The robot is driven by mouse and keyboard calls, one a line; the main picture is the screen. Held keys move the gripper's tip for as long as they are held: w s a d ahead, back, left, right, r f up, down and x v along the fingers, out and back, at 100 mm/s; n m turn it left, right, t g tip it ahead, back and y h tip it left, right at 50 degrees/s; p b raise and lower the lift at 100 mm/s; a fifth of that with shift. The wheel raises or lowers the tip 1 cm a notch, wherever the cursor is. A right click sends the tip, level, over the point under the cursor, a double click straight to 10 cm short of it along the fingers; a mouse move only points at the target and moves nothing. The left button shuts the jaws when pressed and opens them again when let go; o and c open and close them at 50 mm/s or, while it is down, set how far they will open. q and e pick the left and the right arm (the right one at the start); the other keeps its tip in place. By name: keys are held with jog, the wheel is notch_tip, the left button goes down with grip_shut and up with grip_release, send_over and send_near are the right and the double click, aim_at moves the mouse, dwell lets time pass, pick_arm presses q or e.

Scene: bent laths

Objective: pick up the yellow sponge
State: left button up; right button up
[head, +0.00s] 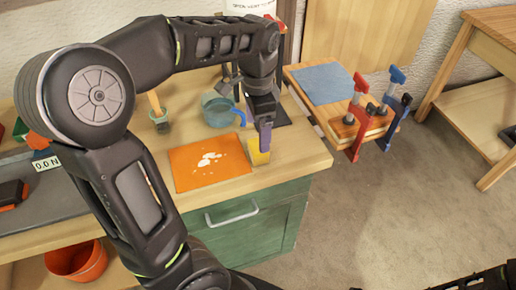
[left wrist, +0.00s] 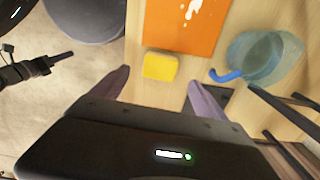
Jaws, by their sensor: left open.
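The yellow sponge (head: 258,152) lies on the wooden worktop near its front edge, just right of an orange mat (head: 190,176) with white blotches. In the left wrist view the sponge (left wrist: 160,67) lies ahead of and between my two fingers. My left gripper (head: 264,140) is over the sponge and hides part of it in the head view. In the left wrist view my left gripper (left wrist: 160,85) is open, with nothing between its fingers. My right gripper cannot be made out; only a dark part of my own body shows at the lower right of the head view.
A translucent blue jug (head: 217,112) stands behind the mat, its blue handle close to my left gripper. A green pot (head: 160,121) with a brush is to its left. Red (head: 350,134) and blue (head: 390,130) clamps grip a board on the right. An orange bucket (head: 76,262) is below.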

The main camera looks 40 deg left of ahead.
pick_arm(q)
jog(key=shift+f, duration=1.1)
jog(key=shift+f+p, duration=0.35)
jog(key=shift+f, duration=2.25)
jog(key=shift+c, duration=0.2)
jog(key=c, duration=1.5)
notch_tip(320, 180, up, 10)
jog(key=shift+r, duration=0.1)
jog(key=shift+c, duration=0.2)
